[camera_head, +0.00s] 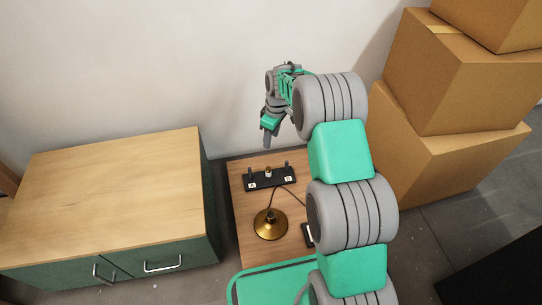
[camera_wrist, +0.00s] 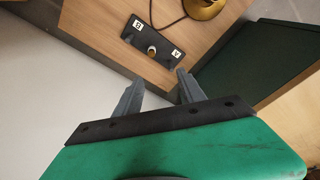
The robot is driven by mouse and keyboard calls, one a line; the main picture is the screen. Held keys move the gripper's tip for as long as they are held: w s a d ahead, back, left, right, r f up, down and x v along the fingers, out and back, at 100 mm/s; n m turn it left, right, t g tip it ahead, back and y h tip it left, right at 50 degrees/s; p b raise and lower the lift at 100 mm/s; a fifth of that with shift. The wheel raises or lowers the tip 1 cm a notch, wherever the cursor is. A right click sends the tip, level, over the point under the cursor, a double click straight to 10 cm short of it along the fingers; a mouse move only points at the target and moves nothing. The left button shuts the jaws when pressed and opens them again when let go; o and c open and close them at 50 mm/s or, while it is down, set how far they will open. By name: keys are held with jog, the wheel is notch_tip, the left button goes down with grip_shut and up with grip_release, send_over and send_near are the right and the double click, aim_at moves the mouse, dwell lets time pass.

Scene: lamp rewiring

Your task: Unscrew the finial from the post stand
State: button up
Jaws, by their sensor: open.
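The post stand (camera_head: 258,184) is a black bar with white labels on the low wooden table, and it also shows in the wrist view (camera_wrist: 168,52). A small pale, brass-toned piece (camera_head: 268,172) stands at its middle, between two dark posts; in the wrist view it is a round light top (camera_wrist: 152,50). It may be the finial, but it is too small to be sure. My gripper (camera_head: 267,143) is above and behind the stand. In the wrist view its two fingers (camera_wrist: 159,77) are apart and empty, with the stand beyond their tips.
A brass lamp base (camera_head: 270,224) with a dark cord stands in front of the stand on the table (camera_head: 241,218). A dark flat item (camera_head: 308,236) is partly hidden by my arm. A green cabinet (camera_head: 110,190) stands left; stacked cardboard boxes (camera_head: 440,150) stand right. A wall is behind.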

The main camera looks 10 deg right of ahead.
aim_at(268, 168)
jog(key=w+f+n+b, duration=0.1)
jog(key=f, duration=0.7)
jog(key=w+f+n+b, duration=0.1)
jog(key=w+f, duration=0.1)
jog(key=f, duration=0.5)
jog(key=w+f+n+b, duration=0.1)
jog(key=f+b, duration=0.1)
jog(key=f, duration=0.6)
jog(key=shift+w+f+n, duration=0.2)
jog(key=shift+f+n, duration=0.1)
jog(key=shift+n, duration=0.1)
jog(key=shift+a, duration=0.1)
jog(key=shift+c, duration=0.2)
grip_shut()
